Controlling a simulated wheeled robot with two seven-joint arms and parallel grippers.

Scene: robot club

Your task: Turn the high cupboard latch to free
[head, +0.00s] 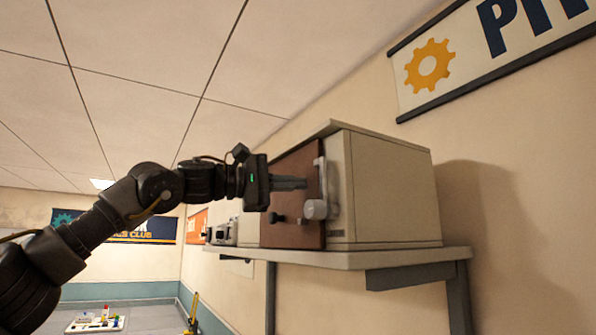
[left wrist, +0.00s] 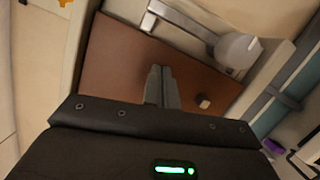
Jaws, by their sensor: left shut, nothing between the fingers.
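The high cupboard (head: 385,190) is a beige box with a brown door (head: 290,236); the door also fills much of the left wrist view (left wrist: 120,50). The latch is a pale grey bar with a round knob (head: 316,209) along the door's right edge in the head view. In the left wrist view the latch knob (left wrist: 237,50) lies beyond my fingers, up and to the right. My left gripper (head: 304,183) is shut and empty in front of the door, its tips close to the latch bar. It also shows in the left wrist view (left wrist: 161,70). Contact cannot be told. My right gripper is out of view.
The cupboard stands on a grey wall shelf (head: 350,260) with brackets below. A small dark knob (head: 278,217) sticks out from the door. A grey device (head: 222,234) is further back on the left. A banner (head: 480,55) hangs on the right wall.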

